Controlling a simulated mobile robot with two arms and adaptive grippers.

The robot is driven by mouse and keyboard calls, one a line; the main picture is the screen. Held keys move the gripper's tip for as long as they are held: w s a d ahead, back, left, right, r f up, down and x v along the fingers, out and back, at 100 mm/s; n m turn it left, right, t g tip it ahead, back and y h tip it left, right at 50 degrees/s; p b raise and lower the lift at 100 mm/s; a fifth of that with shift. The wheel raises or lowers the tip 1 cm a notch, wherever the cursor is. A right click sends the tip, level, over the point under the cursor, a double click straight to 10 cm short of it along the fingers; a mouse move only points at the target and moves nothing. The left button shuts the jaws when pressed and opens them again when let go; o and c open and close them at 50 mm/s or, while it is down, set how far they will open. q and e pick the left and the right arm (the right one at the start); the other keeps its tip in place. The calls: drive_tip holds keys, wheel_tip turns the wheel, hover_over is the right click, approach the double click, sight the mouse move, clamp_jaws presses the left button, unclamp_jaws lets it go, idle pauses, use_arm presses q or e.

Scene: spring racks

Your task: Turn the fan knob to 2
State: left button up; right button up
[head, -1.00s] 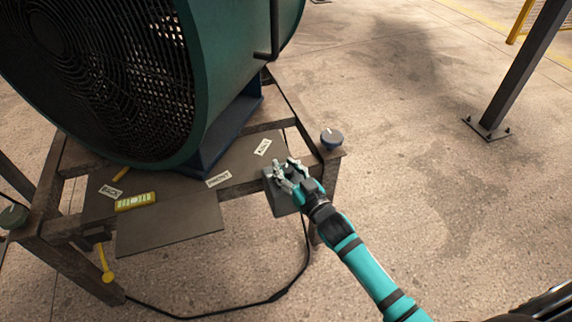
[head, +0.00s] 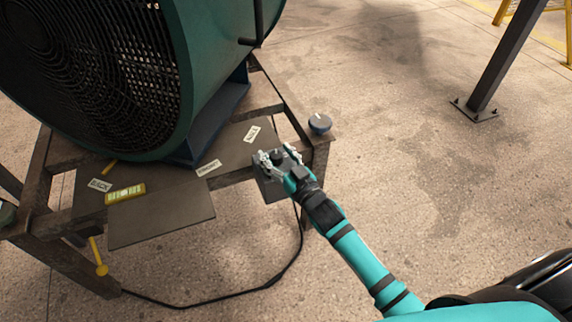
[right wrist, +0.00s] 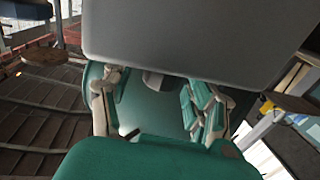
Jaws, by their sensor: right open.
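A grey control box (head: 270,188) is fixed to the front right of the fan's stand, with a cable running down from it. A small dark knob (head: 279,153) shows at its top. My right gripper (head: 279,156) is open at the box, its fingers on both sides of the knob. Whether they touch it I cannot tell. In the right wrist view the open fingers (right wrist: 155,105) spread below a large grey surface (right wrist: 190,40), which seems to be the box. A small grey piece (right wrist: 153,80) shows between them. The knob's setting is not readable. My left gripper is out of view.
The big green fan (head: 200,75) stands on a brown metal stand (head: 318,140). A round blue-grey cap (head: 320,123) sits on the stand's right corner. Labels and a yellow strip (head: 125,192) lie on the dark plate.

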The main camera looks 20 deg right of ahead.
drive_tip(key=v, duration=1.1)
drive_tip(key=shift+s, duration=0.25)
drive_tip(key=s+d+f+g+h, duration=0.1)
drive_tip(key=s+f+g, duration=0.25)
drive_tip(key=f, duration=0.55)
drive_tip(key=s+f+g+h, duration=0.1)
drive_tip(key=s+f+g, duration=0.3)
drive_tip(key=f, duration=0.6)
drive_tip(key=s+d+f+g+h, duration=0.1)
drive_tip(key=s+f+g, duration=0.3)
drive_tip(key=f, duration=0.5)
drive_tip(key=s+f+g, duration=0.4)
drive_tip(key=s+f, duration=0.5)
drive_tip(key=s, duration=0.3)
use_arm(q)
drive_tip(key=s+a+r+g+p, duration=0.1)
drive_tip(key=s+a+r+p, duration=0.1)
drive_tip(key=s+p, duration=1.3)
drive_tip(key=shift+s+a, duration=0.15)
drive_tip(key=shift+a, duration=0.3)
use_arm(e)
drive_tip(key=s+d+r+g, duration=0.1)
drive_tip(key=s+d+r, duration=0.1)
drive_tip(key=s, duration=1.3)
drive_tip(key=shift+s+r+h, duration=0.15)
drive_tip(key=shift+s+h, duration=0.15)
drive_tip(key=shift+h, duration=0.1)
